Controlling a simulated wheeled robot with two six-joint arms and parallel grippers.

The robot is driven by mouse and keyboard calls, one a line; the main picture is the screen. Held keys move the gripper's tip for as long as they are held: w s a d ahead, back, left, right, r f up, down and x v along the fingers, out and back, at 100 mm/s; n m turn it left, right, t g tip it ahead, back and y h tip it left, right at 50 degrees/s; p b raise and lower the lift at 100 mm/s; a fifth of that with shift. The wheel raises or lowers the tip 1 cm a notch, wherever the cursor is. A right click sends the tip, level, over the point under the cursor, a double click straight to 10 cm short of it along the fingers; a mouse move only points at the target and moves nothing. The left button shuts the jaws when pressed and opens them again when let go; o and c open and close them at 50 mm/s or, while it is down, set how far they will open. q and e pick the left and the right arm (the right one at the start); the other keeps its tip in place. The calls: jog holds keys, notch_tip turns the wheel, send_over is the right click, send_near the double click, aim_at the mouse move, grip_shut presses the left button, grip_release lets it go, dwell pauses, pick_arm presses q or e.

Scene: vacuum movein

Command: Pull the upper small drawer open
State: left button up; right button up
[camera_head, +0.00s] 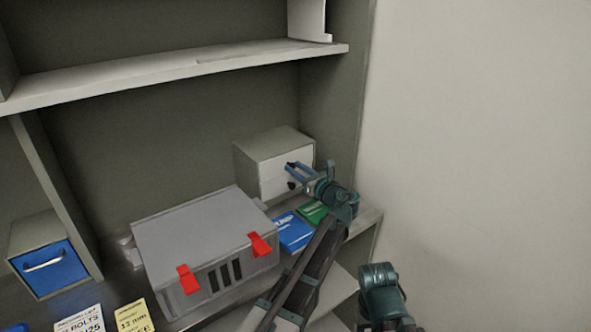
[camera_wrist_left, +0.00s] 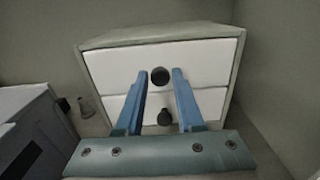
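The small drawer unit (camera_head: 270,148) stands at the back right of the shelf, a grey-green box with two white drawer fronts. In the left wrist view the upper drawer (camera_wrist_left: 115,63) has a round black knob (camera_wrist_left: 160,76), and the lower drawer (camera_wrist_left: 210,103) has another black knob (camera_wrist_left: 164,117). Both drawers look shut. My left gripper (camera_head: 289,165) is in front of the unit. Its blue fingers (camera_wrist_left: 160,82) are open, one on each side of the upper knob; I cannot tell whether they touch it. My right gripper is not clearly visible; only a teal arm part shows at the lower right.
A grey case (camera_head: 200,243) with red latches stands left of my left arm. Blue and green boxes (camera_head: 293,232) lie below the gripper. A blue-fronted drawer box (camera_head: 43,268) is at far left. The upper shelf (camera_head: 170,70) runs above, and a bare wall is at right.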

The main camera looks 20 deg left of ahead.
pick_arm(q)
grip_shut()
jog(key=shift+d, duration=0.1)
dwell(1.0)
